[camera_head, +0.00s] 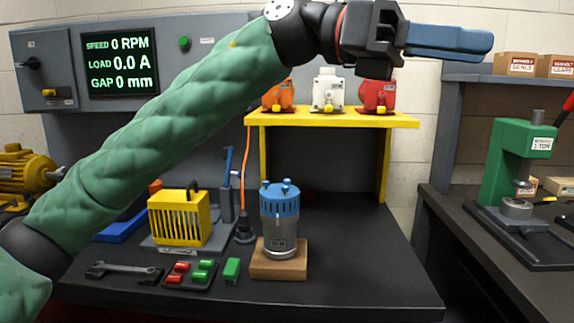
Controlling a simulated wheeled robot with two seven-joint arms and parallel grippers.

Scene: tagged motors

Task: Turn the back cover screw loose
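A small motor with a grey body (281,235) and a blue top cover (280,203) stands upright on a wooden block (279,268) on the dark bench. Small blue knobs stick up from the cover; I cannot tell which is the back cover screw. My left arm crosses the picture from the lower left. My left gripper (450,40) is high above the bench, pointing right, well up and to the right of the motor. Its blue fingers show side-on, so I cannot tell whether they are apart. My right gripper is out of view.
A wrench (122,271), a tray with red and green blocks (190,275) and a green block (232,270) lie left of the motor. A yellow cage (179,220) stands behind them. A yellow shelf (335,119) holds several motors. The bench right of the motor is clear.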

